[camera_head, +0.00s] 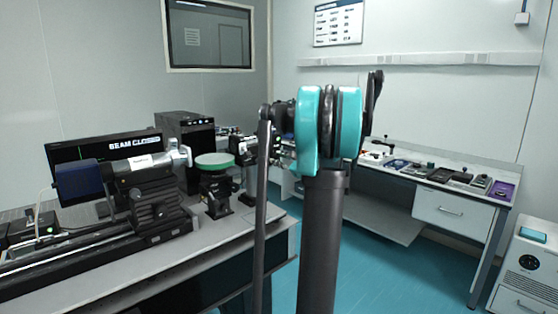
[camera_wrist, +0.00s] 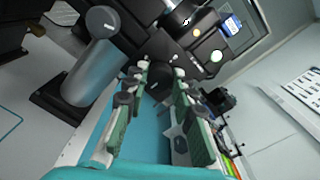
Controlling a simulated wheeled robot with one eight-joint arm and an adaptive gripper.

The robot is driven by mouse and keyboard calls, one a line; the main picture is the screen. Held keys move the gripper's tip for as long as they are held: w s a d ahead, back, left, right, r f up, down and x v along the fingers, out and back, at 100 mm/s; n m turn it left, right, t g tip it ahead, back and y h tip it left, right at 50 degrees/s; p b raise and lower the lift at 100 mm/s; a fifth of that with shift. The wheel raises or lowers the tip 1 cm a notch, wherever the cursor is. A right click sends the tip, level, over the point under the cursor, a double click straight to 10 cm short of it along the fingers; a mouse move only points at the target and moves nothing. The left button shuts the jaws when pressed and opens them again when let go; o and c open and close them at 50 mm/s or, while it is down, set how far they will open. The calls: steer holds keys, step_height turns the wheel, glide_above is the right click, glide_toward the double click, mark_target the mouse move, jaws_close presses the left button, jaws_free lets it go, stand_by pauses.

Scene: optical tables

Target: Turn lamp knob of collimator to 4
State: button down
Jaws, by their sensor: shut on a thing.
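In the wrist view, a dark instrument housing (camera_wrist: 150,30), seemingly the collimator, fills the top, with a grey cylinder (camera_wrist: 92,72) at left. A small round black knob (camera_wrist: 160,84) lies between the fingertips of my gripper (camera_wrist: 158,74). The green-padded fingers stand on either side of it and appear shut on it. Any scale or number at this knob cannot be read. In the head view, a dark instrument (camera_head: 245,150) stands at the table's far end, partly behind my arm. My gripper is mostly hidden there, and the knob cannot be made out.
In the head view, a rail-mounted silver-and-black instrument (camera_head: 145,180) with a blue end and a green-topped round stand (camera_head: 214,160) occupy the left table. A monitor (camera_head: 95,155) and a black computer case (camera_head: 185,130) stand behind. Blue floor is open between this table and the right bench (camera_head: 445,205).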

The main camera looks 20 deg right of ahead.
steer(key=c, duration=1.3)
jaws_free()
steer(key=shift+o, duration=0.2)
steer(key=v, duration=1.2)
